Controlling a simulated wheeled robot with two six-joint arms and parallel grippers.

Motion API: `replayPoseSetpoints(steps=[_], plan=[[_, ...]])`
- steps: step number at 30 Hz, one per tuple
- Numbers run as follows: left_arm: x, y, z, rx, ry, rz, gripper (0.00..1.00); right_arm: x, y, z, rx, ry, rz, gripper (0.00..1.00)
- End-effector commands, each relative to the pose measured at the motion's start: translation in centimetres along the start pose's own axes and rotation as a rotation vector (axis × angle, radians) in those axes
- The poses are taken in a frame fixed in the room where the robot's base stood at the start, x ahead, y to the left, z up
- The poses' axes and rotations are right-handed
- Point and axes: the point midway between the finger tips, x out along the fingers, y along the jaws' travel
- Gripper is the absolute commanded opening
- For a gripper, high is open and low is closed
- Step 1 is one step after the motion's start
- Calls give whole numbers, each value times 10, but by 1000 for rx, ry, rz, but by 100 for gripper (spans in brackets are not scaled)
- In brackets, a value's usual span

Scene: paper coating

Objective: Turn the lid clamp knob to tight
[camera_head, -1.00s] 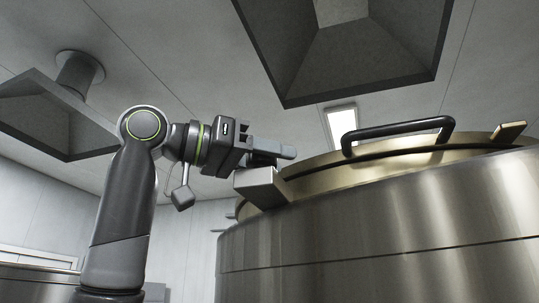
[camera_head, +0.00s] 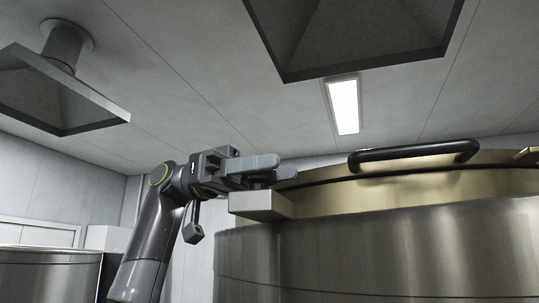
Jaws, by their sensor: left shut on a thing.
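A large steel vessel (camera_head: 350,255) with a brass-coloured lid (camera_head: 400,187) stands at the right. The pale block of the lid clamp (camera_head: 257,204) sticks out at the left of the lid's rim. A dark knob (camera_head: 262,183) sits on top of this block, mostly hidden by my fingers. My left gripper (camera_head: 275,168) comes in from the left, with its grey fingers lying nearly level over the clamp. It is shut on the knob. The knob's marking cannot be seen. My right gripper is not in view.
A black bar handle (camera_head: 415,153) arches over the lid, right of the clamp. Another steel vessel (camera_head: 48,275) stands at the lower left. Grey hoods (camera_head: 360,40) hang from the ceiling, well above my arm.

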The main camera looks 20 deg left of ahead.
Motion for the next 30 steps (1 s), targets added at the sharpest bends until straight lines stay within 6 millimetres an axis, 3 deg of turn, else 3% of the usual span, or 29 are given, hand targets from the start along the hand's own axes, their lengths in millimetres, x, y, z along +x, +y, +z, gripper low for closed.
replayPoseSetpoints(steps=[12, 27, 28, 30], plan=[[0, 2, -2, -1, 6, 155, 20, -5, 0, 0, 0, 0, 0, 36], [0, 3, -2, 1, 3, 170, 20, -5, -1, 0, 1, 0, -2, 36], [0, 3, -2, 1, 3, 170, 47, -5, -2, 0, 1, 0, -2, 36], [0, 3, -1, 0, 3, 170, 56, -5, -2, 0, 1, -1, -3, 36]])
